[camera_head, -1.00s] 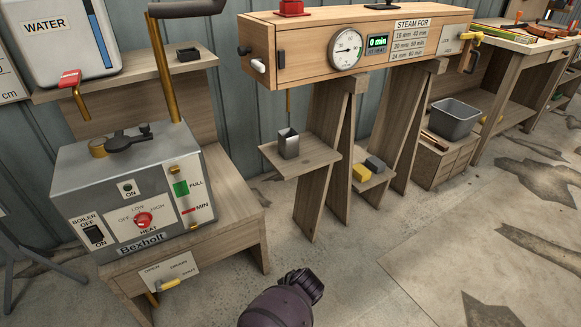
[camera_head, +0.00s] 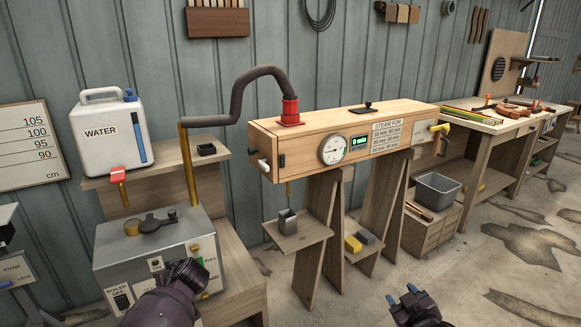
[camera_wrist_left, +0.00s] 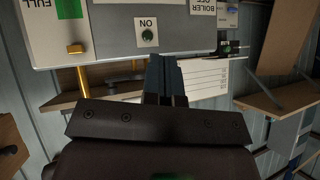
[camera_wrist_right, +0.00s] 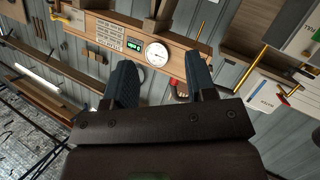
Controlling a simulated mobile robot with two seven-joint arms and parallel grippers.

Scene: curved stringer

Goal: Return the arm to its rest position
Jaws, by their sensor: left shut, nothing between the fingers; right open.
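My right gripper (camera_head: 401,293) is at the bottom right of the head view, with its blue fingertips apart. In the right wrist view (camera_wrist_right: 160,84) the two fingers stand apart with nothing between them. My left arm (camera_head: 165,303) shows at the bottom left of the head view, in front of the boiler (camera_head: 160,245); its fingertips are hard to make out there. In the left wrist view the left fingers (camera_wrist_left: 165,80) are together and hold nothing. The boiler's panel lies beyond them; I cannot tell the exact gap.
The wooden steam box (camera_head: 350,135) stands on trestles, joined by a bent hose (camera_head: 240,100). A white water container (camera_head: 110,130) stands on a shelf at left. A grey bin (camera_head: 437,187) and a workbench (camera_head: 510,118) are at right. The floor at lower right is open.

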